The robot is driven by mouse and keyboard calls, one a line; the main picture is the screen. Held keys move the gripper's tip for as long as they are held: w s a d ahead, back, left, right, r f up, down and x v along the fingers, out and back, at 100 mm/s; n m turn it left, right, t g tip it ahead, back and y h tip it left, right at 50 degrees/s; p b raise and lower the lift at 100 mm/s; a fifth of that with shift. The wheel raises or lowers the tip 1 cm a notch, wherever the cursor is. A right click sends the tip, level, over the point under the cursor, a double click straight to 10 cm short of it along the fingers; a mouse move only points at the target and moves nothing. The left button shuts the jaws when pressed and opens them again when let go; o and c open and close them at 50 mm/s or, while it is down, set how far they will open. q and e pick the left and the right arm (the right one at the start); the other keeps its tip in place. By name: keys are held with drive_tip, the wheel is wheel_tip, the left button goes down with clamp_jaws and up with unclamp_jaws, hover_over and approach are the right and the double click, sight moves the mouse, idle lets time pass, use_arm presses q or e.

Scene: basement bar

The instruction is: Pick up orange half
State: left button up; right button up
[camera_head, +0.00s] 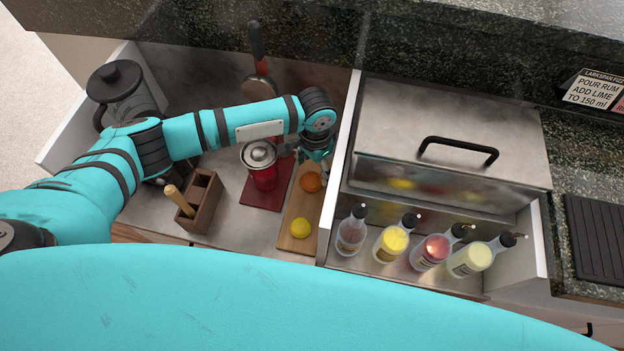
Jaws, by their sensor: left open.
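The orange half (311,182) is a small round orange piece on the upper part of a narrow wooden board (290,241). My left gripper (316,163) is directly above or just behind it in the picture, pointing down, and is open. The gap between the fingers and the orange half is too small to judge, so I cannot tell whether they touch. A yellow lemon-like fruit (301,228) lies lower on the same board. My right gripper is not in view.
A red container with a metal lid (260,163) stands close left of the gripper on a red mat (259,199).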

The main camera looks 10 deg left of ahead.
sight(314, 177)
use_arm(q)
wheel_tip(314, 177, down, 5)
drive_tip(key=shift+a+f, duration=0.15)
drive_tip(key=c, duration=0.9)
drive_tip(key=shift+c, duration=0.2)
